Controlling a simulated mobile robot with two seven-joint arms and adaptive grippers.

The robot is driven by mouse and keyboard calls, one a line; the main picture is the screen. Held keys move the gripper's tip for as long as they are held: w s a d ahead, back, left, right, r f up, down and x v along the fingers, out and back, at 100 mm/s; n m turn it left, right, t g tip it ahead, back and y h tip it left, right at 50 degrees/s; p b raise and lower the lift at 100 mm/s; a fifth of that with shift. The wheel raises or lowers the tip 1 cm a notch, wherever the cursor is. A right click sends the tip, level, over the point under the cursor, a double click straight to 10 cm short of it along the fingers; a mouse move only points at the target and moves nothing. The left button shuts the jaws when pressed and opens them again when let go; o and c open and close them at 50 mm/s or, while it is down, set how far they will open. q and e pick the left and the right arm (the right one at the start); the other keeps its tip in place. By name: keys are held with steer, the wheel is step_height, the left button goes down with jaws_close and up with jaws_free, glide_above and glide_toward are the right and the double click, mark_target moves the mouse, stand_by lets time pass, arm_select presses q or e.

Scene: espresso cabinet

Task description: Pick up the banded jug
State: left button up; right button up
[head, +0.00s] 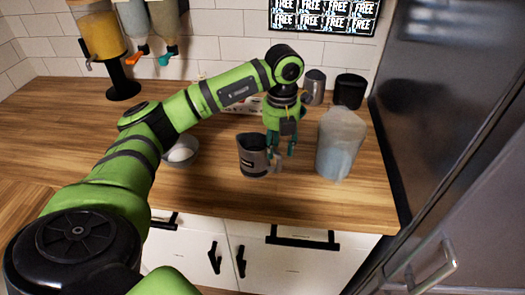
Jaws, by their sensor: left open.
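A dark grey jug (253,157) with a lighter band stands upright on the wooden counter, near the middle of the head view. It looks like the banded jug. My left gripper (281,150) points down at the jug's right side, its fingers open. The fingers overlap the jug's right edge and handle area, and I cannot tell whether they touch it. Part of that side is hidden behind the fingers. My right gripper is not in view.
A large translucent grey container (341,145) stands close to the gripper's right. A white bowl (181,152) is on the left, partly behind my arm. A grey jug (314,87) and black canister (350,91) stand behind. A juice dispenser (101,38) is at back left.

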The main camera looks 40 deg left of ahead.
mark_target(279, 154)
arm_select(q)
steer(key=f, duration=0.1)
steer(key=f+p, duration=0.1)
steer(key=f, duration=0.1)
steer(key=shift+s+d+f+p, duration=0.25)
steer(key=shift+d+p, duration=0.05)
steer(key=shift+p, duration=0.1)
steer(key=shift+f, duration=0.35)
steer(key=shift+w+f, duration=0.1)
steer(key=shift+f, duration=0.15)
jaws_close()
steer(key=shift+r, duration=0.15)
